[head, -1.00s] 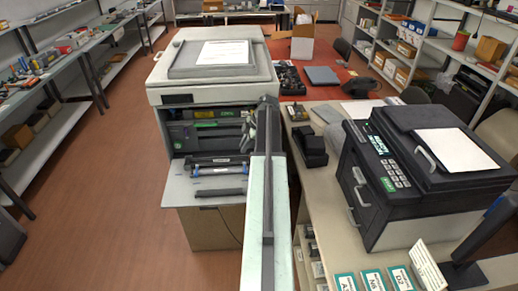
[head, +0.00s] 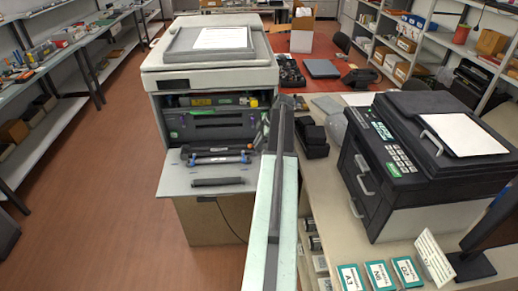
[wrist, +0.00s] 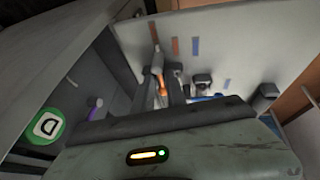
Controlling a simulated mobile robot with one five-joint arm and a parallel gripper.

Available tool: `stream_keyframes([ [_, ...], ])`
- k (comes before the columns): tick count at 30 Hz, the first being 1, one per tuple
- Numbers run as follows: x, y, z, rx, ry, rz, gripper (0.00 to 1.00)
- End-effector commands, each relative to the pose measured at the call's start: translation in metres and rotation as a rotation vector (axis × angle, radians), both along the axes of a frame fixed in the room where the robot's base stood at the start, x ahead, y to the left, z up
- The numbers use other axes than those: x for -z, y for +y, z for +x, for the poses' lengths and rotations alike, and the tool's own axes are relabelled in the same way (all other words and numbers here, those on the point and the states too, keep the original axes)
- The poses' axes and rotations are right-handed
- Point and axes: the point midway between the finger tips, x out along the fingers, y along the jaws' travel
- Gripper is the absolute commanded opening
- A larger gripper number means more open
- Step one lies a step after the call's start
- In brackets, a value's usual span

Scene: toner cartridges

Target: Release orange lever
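The open copier (head: 210,65) stands left of my arm, with green-marked parts inside its front bay (head: 205,122). A dark cartridge with blue ends (head: 217,157) lies at the bay's mouth on the lowered door (head: 180,182). My gripper (wrist: 163,86) reaches in at the bay's right side; my arm hides much of it in the head view. In the wrist view a small orange part (wrist: 161,88), possibly the orange lever, shows between the grey fingers. I cannot tell whether they touch it.
A black and white printer (head: 425,165) stands on the counter at right, with a dark device (head: 312,138) between it and my arm. Labelled cards (head: 378,274) are at the counter's front. Shelves line both sides. The floor at left is clear.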

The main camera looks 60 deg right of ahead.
Motion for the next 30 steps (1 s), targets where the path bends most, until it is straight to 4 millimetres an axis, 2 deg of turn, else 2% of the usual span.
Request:
stream_keyframes([
  [6, 0.0000, 0.0002, 0.0008, 0.000, 0.000, 0.000, 0.17],
  [8, 0.0001, 0.0003, 0.0008, 0.000, 0.000, 0.000, 0.03],
  [9, 0.0000, 0.0004, 0.0008, 0.000, 0.000, 0.000, 0.00],
  [14, -0.0001, 0.0005, 0.0010, 0.007, 0.000, -0.001, 0.00],
  [23, 0.0000, -0.0008, 0.0033, 0.246, 0.000, -0.001, 0.00],
  [30, -0.0001, -0.0020, 0.0039, 0.258, 0.000, 0.000, 0.00],
])
